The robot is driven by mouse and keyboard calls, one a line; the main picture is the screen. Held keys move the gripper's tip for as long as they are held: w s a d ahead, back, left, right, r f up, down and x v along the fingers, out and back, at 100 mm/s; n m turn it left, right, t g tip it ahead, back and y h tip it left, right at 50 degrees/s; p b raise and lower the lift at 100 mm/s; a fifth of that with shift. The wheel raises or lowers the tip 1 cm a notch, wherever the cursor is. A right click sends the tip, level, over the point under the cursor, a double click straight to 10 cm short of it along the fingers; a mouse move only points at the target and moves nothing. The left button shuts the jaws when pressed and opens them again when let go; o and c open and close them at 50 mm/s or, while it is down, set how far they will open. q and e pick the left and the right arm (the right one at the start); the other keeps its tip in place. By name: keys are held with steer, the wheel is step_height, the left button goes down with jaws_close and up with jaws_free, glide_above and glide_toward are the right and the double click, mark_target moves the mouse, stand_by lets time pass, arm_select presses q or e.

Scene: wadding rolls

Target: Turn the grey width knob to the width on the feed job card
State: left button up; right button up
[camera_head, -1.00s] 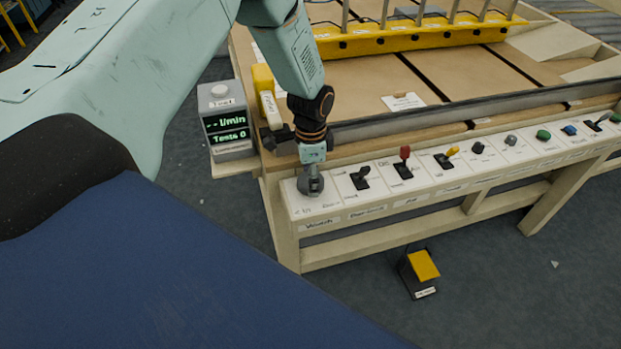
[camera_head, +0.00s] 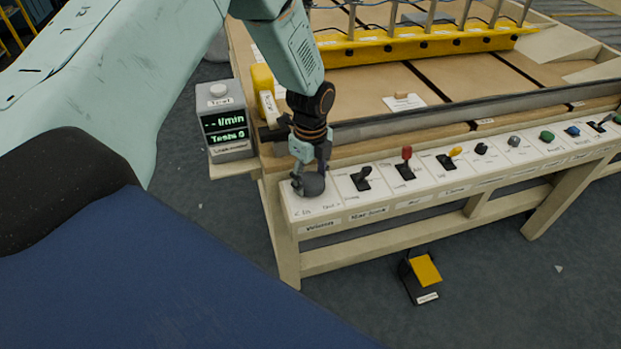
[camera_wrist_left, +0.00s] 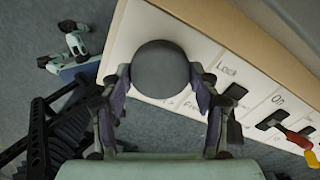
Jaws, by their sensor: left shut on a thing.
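The grey width knob (camera_head: 309,185) sits at the left end of the white control panel, above a label that seems to read "Width". My left gripper (camera_head: 309,178) comes down on it from above and is shut on it. In the left wrist view the round dark grey knob (camera_wrist_left: 161,68) lies between the two fingers of my left gripper (camera_wrist_left: 164,85). Any pointer on the knob is not visible. A small white card (camera_head: 404,102) lies on the brown table top; its text is too small to read. My right gripper is not in view.
Beside the knob stand a black lever (camera_head: 362,178), a red lever (camera_head: 405,160) and a yellow lever (camera_head: 449,157). A grey display box (camera_head: 227,125) stands at the left corner. A foot pedal (camera_head: 422,274) with a yellow top is on the floor.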

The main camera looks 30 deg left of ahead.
arm_select(q)
steer(key=m, duration=0.4)
steer(key=shift+s+f+m+b, duration=0.2)
steer(key=shift+s+m+b, duration=0.1)
steer(key=shift+b, duration=0.1)
steer(key=m, duration=0.4)
steer(key=shift+m+b, duration=0.35)
steer(key=shift+m, duration=0.05)
steer(key=o, duration=1.2)
steer(key=shift+w, duration=0.2)
steer(key=shift+r, duration=0.1)
